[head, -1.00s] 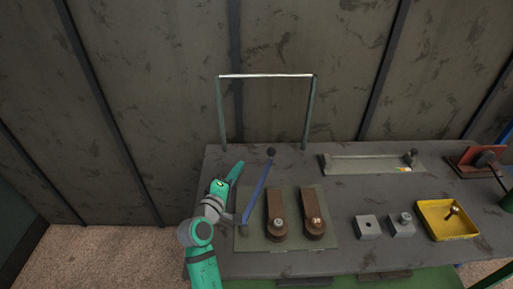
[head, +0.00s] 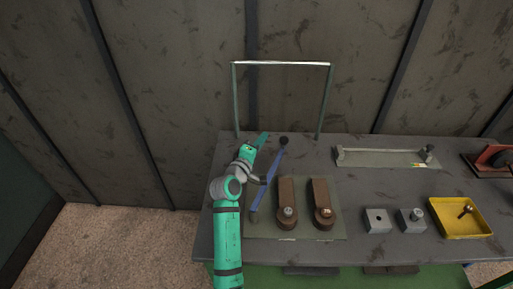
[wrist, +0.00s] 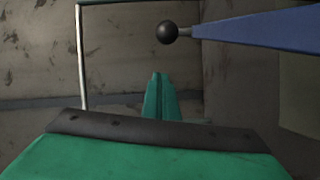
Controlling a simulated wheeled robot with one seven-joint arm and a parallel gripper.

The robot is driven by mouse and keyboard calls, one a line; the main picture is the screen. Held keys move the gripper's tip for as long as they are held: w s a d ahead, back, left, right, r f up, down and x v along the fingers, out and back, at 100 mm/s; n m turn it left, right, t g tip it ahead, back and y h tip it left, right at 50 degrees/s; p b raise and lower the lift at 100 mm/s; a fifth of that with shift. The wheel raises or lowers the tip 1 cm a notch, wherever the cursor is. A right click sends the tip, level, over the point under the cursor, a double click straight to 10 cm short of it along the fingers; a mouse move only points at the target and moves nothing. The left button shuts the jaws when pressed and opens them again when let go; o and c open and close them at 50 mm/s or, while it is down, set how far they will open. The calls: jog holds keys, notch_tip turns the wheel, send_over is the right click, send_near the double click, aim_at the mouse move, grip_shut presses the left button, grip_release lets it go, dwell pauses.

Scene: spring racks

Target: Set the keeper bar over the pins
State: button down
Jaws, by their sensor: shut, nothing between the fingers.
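My gripper (head: 263,138) is shut and empty, low over the table's left back part, just left of the black knob of a blue lever (head: 268,180). In the wrist view the closed green fingertips (wrist: 160,85) are together, and the lever's black knob (wrist: 167,32) shows beyond them, apart. Two brown blocks, left (head: 286,195) and right (head: 321,195), each with a round metal pin or bolt head at the front, lie on a greenish plate (head: 305,230). A flat pale bar (head: 380,158) with a knob at its right end lies at the back; I cannot tell whether it is the keeper bar.
A thin upright hoop (head: 281,63) stands at the back edge. Two grey blocks (head: 377,221) (head: 411,221), a yellow tray (head: 450,229) holding a small part and a red device (head: 494,157) sit to the right. The wall is close behind.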

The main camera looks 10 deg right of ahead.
jog(key=shift+s+d+f, duration=0.15)
jog(key=shift+s+d, duration=0.15)
jog(key=shift+d, duration=0.3)
jog(key=shift+s+d+f, duration=0.1)
jog(key=shift+s+d, duration=0.15)
jog(key=shift+d, duration=0.3)
jog(key=shift+s+d+f, duration=0.15)
jog(key=shift+s+d, duration=0.15)
jog(key=shift+d, duration=0.3)
jog(key=shift+d, duration=0.1)
